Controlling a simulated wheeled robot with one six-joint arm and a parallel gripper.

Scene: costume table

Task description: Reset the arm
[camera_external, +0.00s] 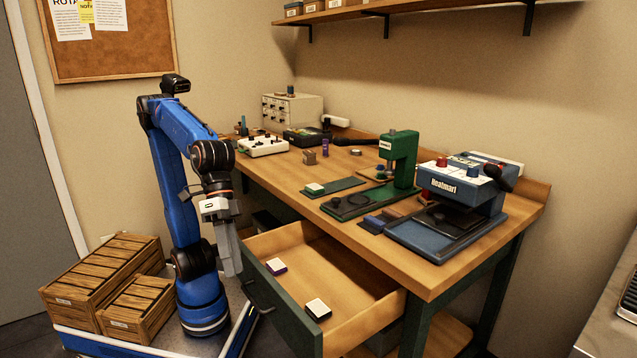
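My blue arm stands on its base at the left of the table. Its upper link is raised and its front link bends down. My gripper (229,262) points down in front of the open drawer's (362,262) left end, close to the drawer front and its handle. The fingers look close together, but at this angle I cannot tell whether they are open or shut. No held object shows between them.
The drawer holds two small light-topped blocks (318,309) (276,266). The wooden table (440,275) carries a green press (401,160), a blue heat press (462,195) and a white control box (263,146). Wooden crates (100,275) stand left of my base.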

